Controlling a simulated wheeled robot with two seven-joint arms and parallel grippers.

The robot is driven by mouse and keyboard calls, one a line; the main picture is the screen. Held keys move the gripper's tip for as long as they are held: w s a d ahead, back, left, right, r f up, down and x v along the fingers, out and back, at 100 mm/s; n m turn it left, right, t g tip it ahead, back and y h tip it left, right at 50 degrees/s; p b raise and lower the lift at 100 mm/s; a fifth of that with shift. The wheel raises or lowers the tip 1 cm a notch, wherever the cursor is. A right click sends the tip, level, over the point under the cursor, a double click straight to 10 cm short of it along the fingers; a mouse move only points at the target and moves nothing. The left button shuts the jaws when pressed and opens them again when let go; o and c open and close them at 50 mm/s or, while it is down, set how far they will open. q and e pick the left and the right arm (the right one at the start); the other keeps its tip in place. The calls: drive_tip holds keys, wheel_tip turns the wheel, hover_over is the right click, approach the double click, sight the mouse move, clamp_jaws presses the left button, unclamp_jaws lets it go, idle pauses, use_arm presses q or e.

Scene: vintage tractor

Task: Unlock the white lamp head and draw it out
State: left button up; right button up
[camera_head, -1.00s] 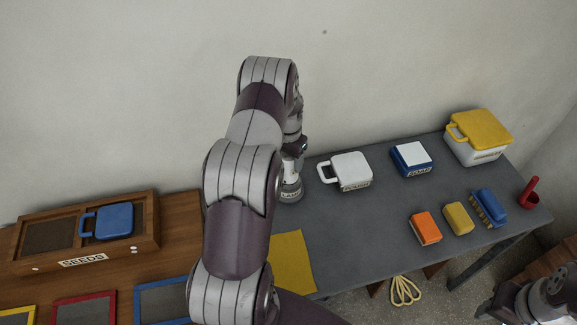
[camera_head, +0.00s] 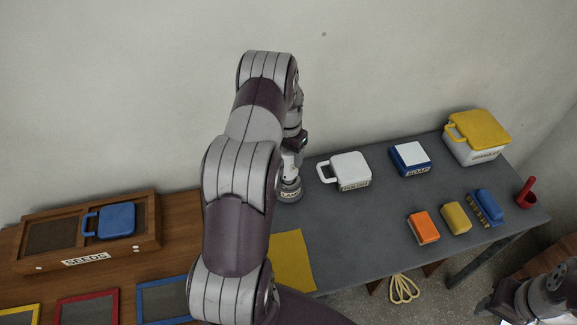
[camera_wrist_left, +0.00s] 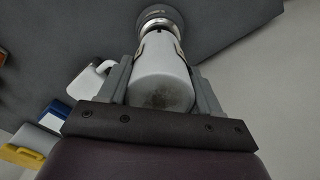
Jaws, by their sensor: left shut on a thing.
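The white lamp head (camera_wrist_left: 162,82) is a white cylinder between the fingers of my left gripper (camera_wrist_left: 160,48) in the left wrist view. The gripper is shut on it, with one finger on each side. Beyond it are a shiny metal neck and the round grey lamp base (camera_wrist_left: 158,14). In the head view the lamp base (camera_head: 289,195), labelled LAMP, stands on the grey bench, with the metal neck showing below the white head. My arm hides much of the left gripper there. Whether head and neck are still joined, I cannot tell. My right gripper is not clearly visible.
Right of the lamp stand a white handled box (camera_head: 350,168), a blue box with a white top (camera_head: 410,157) and a yellow-lidded box (camera_head: 478,130). Orange, yellow and blue items lie in front. A yellow cloth (camera_head: 292,262) lies nearer. The wall is close behind.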

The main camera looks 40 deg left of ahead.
use_arm(q)
drive_tip(key=shift+c, duration=1.4)
drive_tip(key=shift+r+p, duration=1.7)
drive_tip(key=shift+r, duration=0.85)
